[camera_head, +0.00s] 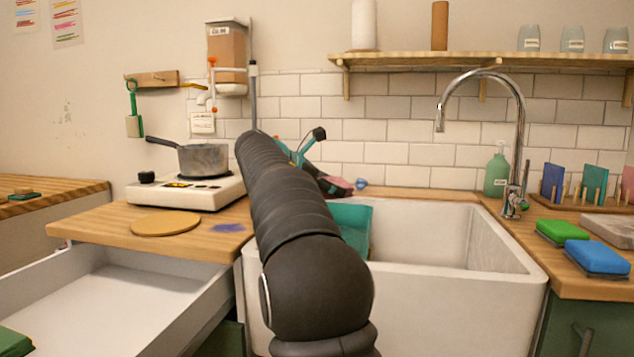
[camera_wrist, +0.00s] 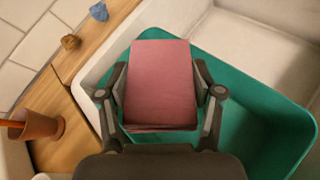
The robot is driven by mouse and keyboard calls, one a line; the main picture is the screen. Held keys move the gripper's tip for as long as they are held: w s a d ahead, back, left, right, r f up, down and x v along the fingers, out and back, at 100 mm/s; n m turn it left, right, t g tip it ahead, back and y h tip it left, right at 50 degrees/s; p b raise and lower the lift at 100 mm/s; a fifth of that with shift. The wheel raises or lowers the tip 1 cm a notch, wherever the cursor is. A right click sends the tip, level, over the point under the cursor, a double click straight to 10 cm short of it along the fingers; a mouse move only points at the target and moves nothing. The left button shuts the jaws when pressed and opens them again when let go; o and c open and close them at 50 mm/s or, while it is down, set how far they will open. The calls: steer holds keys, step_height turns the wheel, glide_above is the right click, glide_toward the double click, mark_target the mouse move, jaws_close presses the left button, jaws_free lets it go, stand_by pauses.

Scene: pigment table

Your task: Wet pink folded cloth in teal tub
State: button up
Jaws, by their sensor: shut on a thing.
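The pink folded cloth (camera_wrist: 160,84) is a flat rectangular stack between the fingers of my gripper (camera_wrist: 162,92) in the wrist view. My gripper is shut on it. The teal tub (camera_wrist: 262,108) lies below and to the right of the cloth, inside the white sink. The cloth overlaps the tub's upper left corner in that view; its height above the tub is unclear. In the head view, my arm hides most of the tub (camera_head: 354,220), and a bit of the cloth (camera_head: 336,184) shows beyond it. Any water in the tub cannot be made out.
The white sink (camera_head: 425,300) has free room right of the tub. A tall faucet (camera_head: 520,130) stands at its right. A terracotta pot (camera_wrist: 40,124) and small blue (camera_wrist: 98,11) and brown lumps (camera_wrist: 70,42) sit on the wooden ledge. A saucepan (camera_head: 203,158) stands on a hotplate at left.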

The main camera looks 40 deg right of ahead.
step_height(320, 180, down, 10)
steer(key=b, duration=0.8)
steer(key=shift+f+b, duration=0.2)
steer(key=shift+b, duration=0.15)
stand_by(0.6)
step_height(320, 180, up, 9)
steer(key=p, duration=0.9)
steer(key=shift+f+p, duration=0.2)
steer(key=shift+p, duration=0.2)
stand_by(1.8)
steer(key=shift+r, duration=1.95)
steer(key=shift+f, duration=0.15)
